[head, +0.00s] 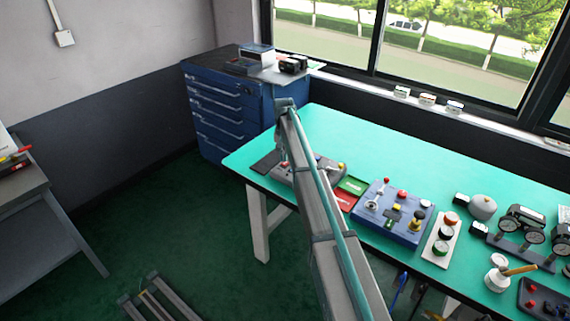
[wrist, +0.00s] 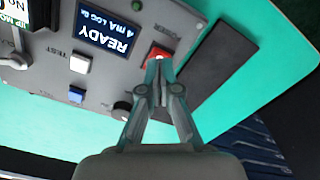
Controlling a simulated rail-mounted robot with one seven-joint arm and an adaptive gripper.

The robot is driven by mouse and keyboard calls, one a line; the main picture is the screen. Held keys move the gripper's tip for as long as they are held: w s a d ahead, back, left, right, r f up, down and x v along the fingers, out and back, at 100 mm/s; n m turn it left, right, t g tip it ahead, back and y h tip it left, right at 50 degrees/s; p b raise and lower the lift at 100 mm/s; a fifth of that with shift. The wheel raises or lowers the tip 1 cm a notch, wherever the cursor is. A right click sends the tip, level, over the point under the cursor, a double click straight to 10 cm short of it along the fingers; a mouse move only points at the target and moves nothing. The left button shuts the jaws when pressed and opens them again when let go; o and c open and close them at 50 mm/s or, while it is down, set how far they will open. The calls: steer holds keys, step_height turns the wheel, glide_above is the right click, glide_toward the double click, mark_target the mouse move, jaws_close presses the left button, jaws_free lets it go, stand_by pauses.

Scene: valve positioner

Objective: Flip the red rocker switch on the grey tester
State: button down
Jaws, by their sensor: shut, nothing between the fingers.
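The grey tester (wrist: 117,40) fills the upper left of the wrist view. Its lit display reads READY, upside down. The red rocker switch (wrist: 157,51) sits at the panel's right, beside a POWER label. My gripper (wrist: 158,66) is shut and empty, with its fingertips at the switch and covering part of it. I cannot tell whether they touch it or which way the rocker is tilted. In the head view the tester (head: 325,177) lies on the table's left part, partly hidden by my arm. My fingertips are not clear there.
A white button (wrist: 80,63), a blue button (wrist: 76,95) and a black knob (wrist: 122,110) are on the panel near my fingers. A dark flat pad (wrist: 222,68) lies beside the tester. A blue box with controls (head: 395,212) stands to the right on the green table (head: 370,145).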

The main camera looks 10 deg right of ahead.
mark_target(284, 164)
steer(key=shift+f+b, duration=0.35)
steer(key=shift+f, duration=0.85)
stand_by(1.2)
steer(key=shift+r, duration=0.15)
steer(key=shift+r+p, duration=1.65)
steer(key=shift+r, duration=1.7)
